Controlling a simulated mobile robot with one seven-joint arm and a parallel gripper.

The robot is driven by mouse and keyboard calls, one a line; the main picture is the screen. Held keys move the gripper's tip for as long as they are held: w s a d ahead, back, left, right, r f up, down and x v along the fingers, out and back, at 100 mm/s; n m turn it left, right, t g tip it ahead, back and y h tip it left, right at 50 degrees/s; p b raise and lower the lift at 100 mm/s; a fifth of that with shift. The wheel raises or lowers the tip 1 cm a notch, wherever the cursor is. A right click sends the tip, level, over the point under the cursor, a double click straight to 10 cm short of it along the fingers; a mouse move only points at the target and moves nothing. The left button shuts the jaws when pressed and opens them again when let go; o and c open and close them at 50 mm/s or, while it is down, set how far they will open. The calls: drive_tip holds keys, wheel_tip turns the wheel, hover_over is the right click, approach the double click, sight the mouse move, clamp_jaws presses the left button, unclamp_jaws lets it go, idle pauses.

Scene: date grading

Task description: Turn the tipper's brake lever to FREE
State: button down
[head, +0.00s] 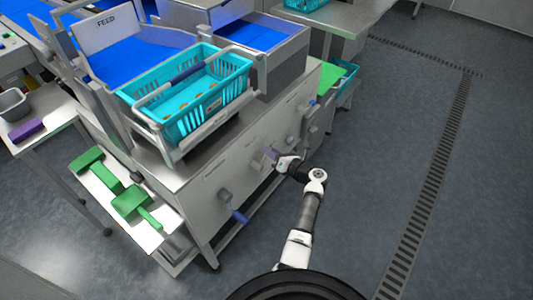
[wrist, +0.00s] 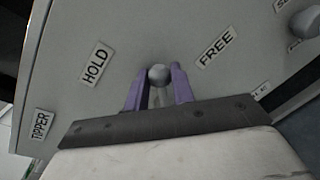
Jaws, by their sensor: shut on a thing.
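The tipper's brake lever shows in the wrist view as a round grey knob (wrist: 159,73) on a short stem against a grey panel (wrist: 130,30). The HOLD label (wrist: 95,64) is to its left and the FREE label (wrist: 215,47) to its right. The knob stands between the two labels. My gripper (wrist: 160,84) has its purple fingers shut on the lever, one on each side. In the head view my gripper (head: 271,154) is at the side panel of the machine, and the lever cannot be made out there. A TIPPER label (wrist: 41,123) is at the lower left.
A teal crate (head: 168,82) sits in the tipper's cradle above the panel. Another grey knob (wrist: 306,22) is at the right in the wrist view. The floor (head: 390,110) to the right is clear.

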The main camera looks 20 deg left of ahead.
wheel_tip(320, 180, down, 6)
drive_tip(key=w+m+g, duration=0.2)
drive_tip(key=m, duration=0.6)
drive_tip(key=shift+w+d+r, duration=0.15)
drive_tip(key=shift+w+d, duration=0.05)
drive_tip(key=shift+d, duration=0.25)
drive_tip(key=c, duration=1.2)
unclamp_jaws()
drive_tip(key=shift+o, duration=0.2)
drive_tip(key=p+v, duration=0.3)
drive_tip(key=v, duration=1)
drive_tip(key=shift+d, duration=0.45)
